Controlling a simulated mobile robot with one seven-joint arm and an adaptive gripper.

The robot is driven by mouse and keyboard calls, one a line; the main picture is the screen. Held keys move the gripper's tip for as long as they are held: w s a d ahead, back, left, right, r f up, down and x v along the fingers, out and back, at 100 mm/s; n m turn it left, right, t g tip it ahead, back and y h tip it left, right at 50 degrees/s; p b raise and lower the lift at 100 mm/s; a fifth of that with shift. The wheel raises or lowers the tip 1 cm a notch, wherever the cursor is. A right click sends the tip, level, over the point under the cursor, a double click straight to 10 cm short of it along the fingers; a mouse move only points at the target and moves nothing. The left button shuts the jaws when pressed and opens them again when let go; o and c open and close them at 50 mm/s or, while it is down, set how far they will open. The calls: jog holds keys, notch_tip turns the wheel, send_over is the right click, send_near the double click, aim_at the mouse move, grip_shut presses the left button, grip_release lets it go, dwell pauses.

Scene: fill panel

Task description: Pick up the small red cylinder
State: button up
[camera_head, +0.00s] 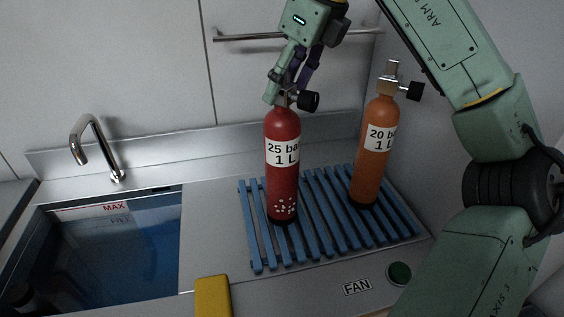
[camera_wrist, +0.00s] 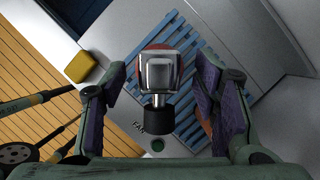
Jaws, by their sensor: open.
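A red cylinder (camera_head: 283,160) labelled "25 bar 1 L" stands upright on a blue slatted rack (camera_head: 321,221). It has a metal valve with a black knob at its top. My gripper (camera_head: 287,88) is at the valve from above. In the wrist view the valve (camera_wrist: 161,72) and black knob (camera_wrist: 160,119) lie between the two spread fingers of my gripper (camera_wrist: 160,98), with gaps on both sides. An orange cylinder (camera_head: 371,155) labelled "20 bar 1 L" stands on the right of the rack; in the wrist view it is mostly hidden behind the right finger.
A sink basin (camera_head: 115,245) with water and a "MAX" mark is at left, with a tap (camera_head: 95,145) behind it. A rail (camera_head: 290,35) runs along the back wall. A yellow object (camera_head: 213,296) and a green button (camera_head: 399,272) by a "FAN" label are at the front.

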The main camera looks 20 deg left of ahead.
jog(key=shift+x, duration=0.95)
grip_shut()
dwell(0.3)
jog(key=shift+a+r, duration=0.1)
jog(key=shift+r, duration=0.05)
